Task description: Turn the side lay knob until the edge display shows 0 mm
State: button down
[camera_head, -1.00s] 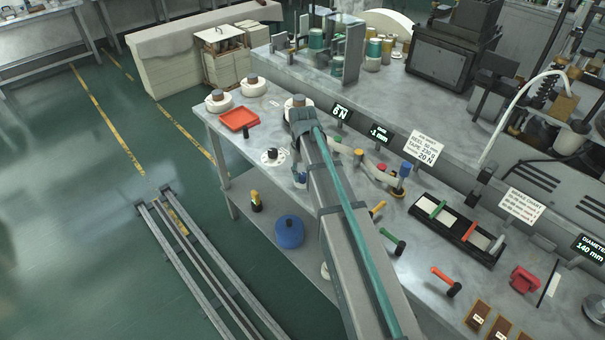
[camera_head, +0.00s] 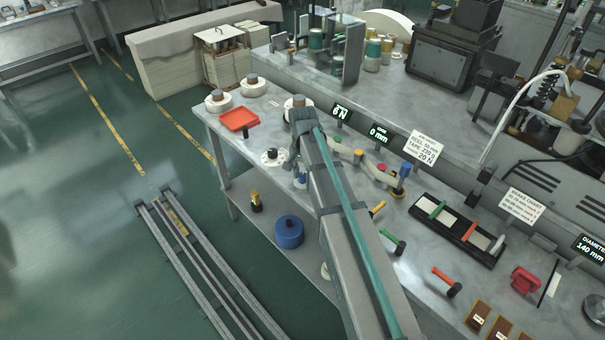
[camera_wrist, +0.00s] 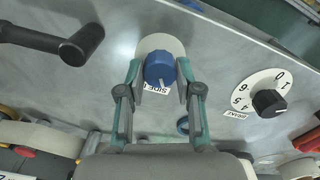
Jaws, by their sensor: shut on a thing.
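The edge display (camera_head: 380,134) stands on the bench in the head view and reads 0 mm. The blue side lay knob (camera_wrist: 159,68) is on a pale round plate in the wrist view, with a white mark on its face. A label partly reading SIDE (camera_wrist: 152,89) shows beside it, partly covered. My gripper (camera_wrist: 160,75) has its two fingers on either side of the knob, shut on it. In the head view my arm hides most of the gripper.
The brake dial (camera_wrist: 268,102), with a black knob, is right of my gripper in the wrist view. A dark handle (camera_wrist: 75,48) sticks out at the left. The head view shows a 6 N display (camera_head: 341,112) and a red tray (camera_head: 238,119).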

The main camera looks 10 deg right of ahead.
aim_at(303, 175)
dwell(0.4)
jog(key=c, duration=0.8)
grip_release()
jog(key=shift+o, duration=0.2)
jog(key=shift+r, duration=0.1)
notch_tip(303, 175, up, 12)
